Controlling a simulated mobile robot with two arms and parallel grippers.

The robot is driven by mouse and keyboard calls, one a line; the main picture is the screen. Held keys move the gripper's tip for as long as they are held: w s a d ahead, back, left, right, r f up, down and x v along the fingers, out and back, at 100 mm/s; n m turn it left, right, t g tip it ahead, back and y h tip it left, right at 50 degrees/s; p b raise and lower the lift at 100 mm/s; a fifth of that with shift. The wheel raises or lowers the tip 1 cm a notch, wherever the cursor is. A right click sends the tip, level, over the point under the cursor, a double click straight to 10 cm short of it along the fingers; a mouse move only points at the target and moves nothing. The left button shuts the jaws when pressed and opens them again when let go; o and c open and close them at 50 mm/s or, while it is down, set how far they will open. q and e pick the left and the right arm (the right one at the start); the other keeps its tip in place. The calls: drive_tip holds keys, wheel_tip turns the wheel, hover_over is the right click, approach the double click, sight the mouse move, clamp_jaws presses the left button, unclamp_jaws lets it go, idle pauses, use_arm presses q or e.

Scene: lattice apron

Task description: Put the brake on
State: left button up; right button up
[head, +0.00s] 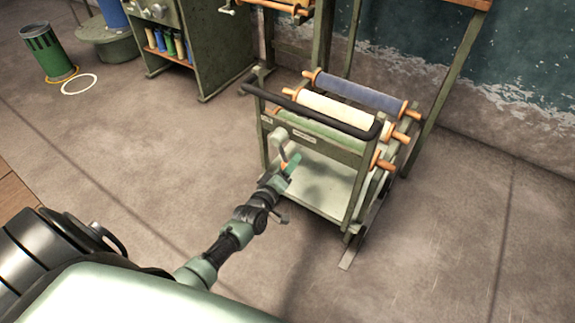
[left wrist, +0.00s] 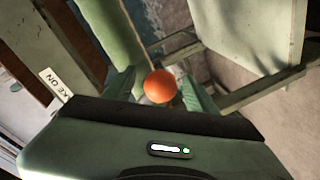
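The brake lever's round orange knob (left wrist: 160,86) shows in the left wrist view, between the two fingers of my left gripper (left wrist: 163,92). Gaps appear on both sides of the knob, so the gripper looks open around it. A white label ending in "KE ON" (left wrist: 54,84) is left of the knob. The lever itself is mostly hidden. My right gripper is not in view.
The cart carries a blue roll (head: 360,93), a cream roll (head: 335,110) and a green roll (head: 320,130), with a black handle bar (head: 310,112) above. A green cabinet (head: 205,45) and a green bin (head: 48,52) stand at the back left. Floor left of the cart is clear.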

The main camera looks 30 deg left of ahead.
use_arm(q)
drive_tip(key=shift+s, duration=0.1)
drive_tip(key=shift+s+r, duration=0.1)
drive_tip(key=shift+s, duration=0.25)
drive_tip(key=s+p, duration=0.2)
drive_tip(key=s, duration=0.5)
drive_tip(key=shift+d+r, duration=0.2)
drive_tip(key=shift+r, duration=0.25)
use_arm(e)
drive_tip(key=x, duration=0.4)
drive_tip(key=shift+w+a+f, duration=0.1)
use_arm(q)
drive_tip(key=shift+d, duration=0.1)
